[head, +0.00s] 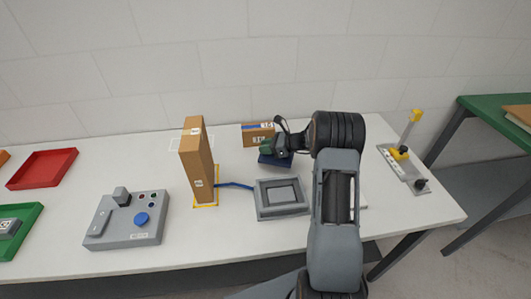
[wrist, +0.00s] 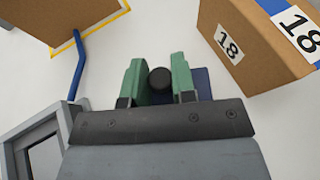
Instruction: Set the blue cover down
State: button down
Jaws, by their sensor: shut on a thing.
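The blue cover (head: 273,160) is a dark blue plate below my gripper (head: 268,148) in the head view, behind the grey frame. In the wrist view my gripper (wrist: 158,78) has its two green fingers on either side of a round black knob. My gripper is shut on this knob, and part of the blue cover (wrist: 203,84) shows behind the right finger. The rest of the cover is hidden by the fingers and wrist. I cannot tell whether the cover touches the table.
A small cardboard box marked 18 (head: 257,134) stands just behind my gripper. A tall cardboard box (head: 197,165) stands left in a yellow outline. A grey frame (head: 282,211) with a blue bar (head: 234,185) is in front. A control box (head: 128,220) lies further left, a yellow-handled device (head: 404,165) right.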

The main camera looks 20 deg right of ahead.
jog(key=shift+w+f, duration=0.2)
jog(key=shift+f, duration=1.55)
jog(key=shift+f, duration=0.15)
jog(key=c, duration=0.9)
grip_release()
jog(key=shift+c, duration=0.2)
